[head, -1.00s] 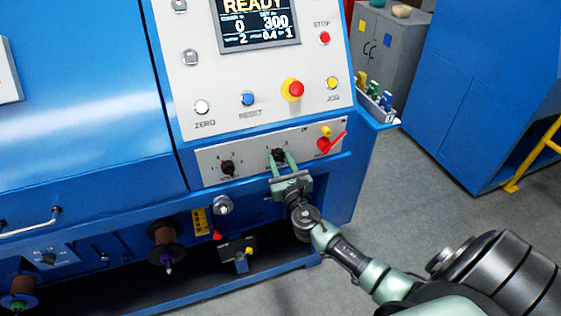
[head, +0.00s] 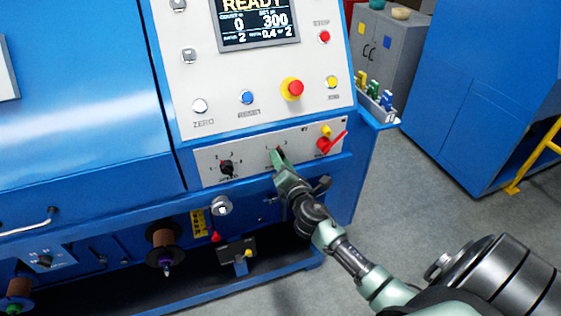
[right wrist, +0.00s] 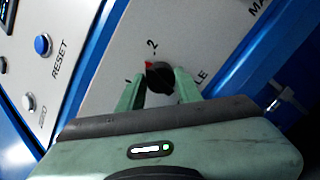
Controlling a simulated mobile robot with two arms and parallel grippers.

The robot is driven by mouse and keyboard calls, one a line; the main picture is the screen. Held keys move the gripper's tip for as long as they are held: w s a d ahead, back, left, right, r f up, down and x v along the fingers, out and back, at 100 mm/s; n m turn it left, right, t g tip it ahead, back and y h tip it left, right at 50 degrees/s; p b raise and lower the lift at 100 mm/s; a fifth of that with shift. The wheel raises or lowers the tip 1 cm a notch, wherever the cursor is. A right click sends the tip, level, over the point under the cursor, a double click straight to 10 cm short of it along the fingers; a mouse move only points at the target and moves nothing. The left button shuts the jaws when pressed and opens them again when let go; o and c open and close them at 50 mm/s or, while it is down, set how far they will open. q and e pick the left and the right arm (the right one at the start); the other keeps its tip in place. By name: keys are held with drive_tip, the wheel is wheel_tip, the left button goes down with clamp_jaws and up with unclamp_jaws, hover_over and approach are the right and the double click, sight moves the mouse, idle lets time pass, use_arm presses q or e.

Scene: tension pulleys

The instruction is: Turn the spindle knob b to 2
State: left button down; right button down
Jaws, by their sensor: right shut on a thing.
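The spindle knob (right wrist: 161,80) is a black round knob with a red pointer mark, on the light panel strip of the blue machine. In the right wrist view its red mark is close to the printed 2 and away from the 1. The label beside it is partly covered; only "LE" shows. My right gripper (right wrist: 158,86) is shut on this knob, one green finger on each side. In the head view the right gripper (head: 279,157) is seen turned edge-on and hides most of the knob. My left gripper is not in view.
Another black selector knob (head: 227,167) is left on the same strip. A red lever (head: 333,142) is close on the right. Above are a yellow-ringed red button (head: 292,89), a blue RESET button (head: 247,97) and a display (head: 256,21). Open floor lies right.

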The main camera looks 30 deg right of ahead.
drive_tip(key=m, duration=0.5)
drive_tip(key=shift+y, duration=0.3)
drive_tip(key=shift+m, duration=0.4)
drive_tip(key=c, duration=1)
unclamp_jaws()
drive_tip(key=shift+o, duration=0.2)
drive_tip(key=shift+s, duration=0.1)
drive_tip(key=b+v, duration=0.1)
drive_tip(key=v, duration=0.6)
drive_tip(key=shift+s, duration=0.35)
